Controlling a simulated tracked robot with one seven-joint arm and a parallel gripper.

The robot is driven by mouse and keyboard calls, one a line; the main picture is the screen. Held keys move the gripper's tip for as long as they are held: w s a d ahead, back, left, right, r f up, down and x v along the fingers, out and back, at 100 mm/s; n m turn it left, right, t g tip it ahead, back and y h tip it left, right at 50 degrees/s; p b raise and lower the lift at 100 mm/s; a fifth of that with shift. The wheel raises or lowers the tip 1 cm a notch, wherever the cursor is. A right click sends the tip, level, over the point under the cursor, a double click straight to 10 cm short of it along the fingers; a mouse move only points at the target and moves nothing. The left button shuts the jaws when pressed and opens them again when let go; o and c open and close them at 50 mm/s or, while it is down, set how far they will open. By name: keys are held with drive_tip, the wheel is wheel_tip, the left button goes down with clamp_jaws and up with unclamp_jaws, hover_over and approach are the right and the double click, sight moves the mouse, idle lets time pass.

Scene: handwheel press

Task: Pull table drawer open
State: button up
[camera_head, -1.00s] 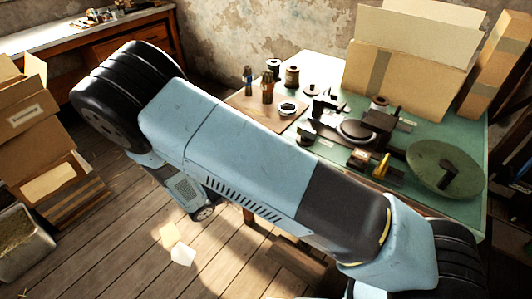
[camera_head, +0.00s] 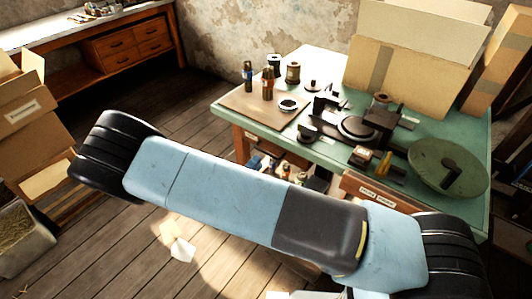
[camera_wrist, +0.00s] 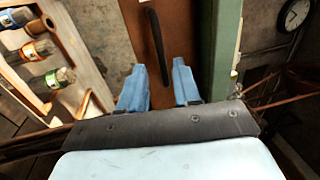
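The green-topped table (camera_head: 330,150) has a brown drawer front with labels (camera_head: 372,193) under its right front edge. Part of that front is hidden by my arm. In the wrist view, a reddish-brown drawer front (camera_wrist: 190,30) carries a long black bar handle (camera_wrist: 154,40). My gripper (camera_wrist: 160,72) is open, with two blue fingers apart. One end of the handle shows in the gap between the fingertips; I cannot tell how far beyond them it lies. My gripper is hidden in the head view.
A large cardboard box (camera_head: 410,70), a handwheel press (camera_head: 360,128) and a round green disc (camera_head: 447,167) stand on the table. Bottles on a side shelf (camera_wrist: 45,60) are left of the drawer in the wrist view. Wooden floor (camera_head: 110,250) is partly clear.

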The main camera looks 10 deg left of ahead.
sight(266, 152)
drive_tip(key=x, duration=0.6)
drive_tip(key=shift+w+d, duration=0.15)
drive_tip(key=shift+w, duration=0.1)
clamp_jaws()
idle(0.3)
